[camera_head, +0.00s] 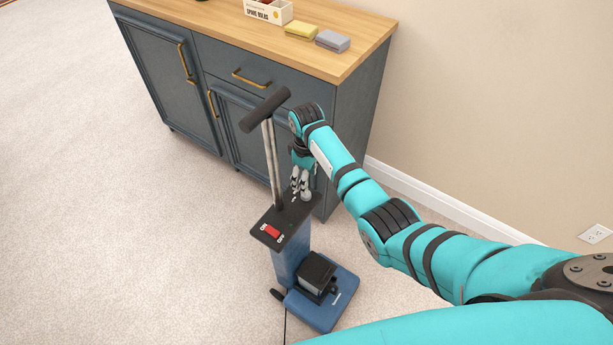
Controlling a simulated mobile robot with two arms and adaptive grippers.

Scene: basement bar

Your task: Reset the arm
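My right arm (360,185) comes in from the right, teal with black joints, and is bent downward at its wrist. My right gripper (300,198) points down just above the dark top plate of a blue upright floor machine (288,245). The gripper is small here, and I cannot tell whether its fingers are open or shut, or whether they touch the plate. The machine has a black T-handle (265,109) on a metal pole and a red switch (271,231) left of the gripper. My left gripper is not in view.
A blue-grey cabinet (340,150) with a wooden top (220,20) stands behind the machine. A yellow sponge (300,30), a grey sponge (332,41) and a box (268,11) are on it. The wall is at the right. Carpet (110,200) is clear at the left.

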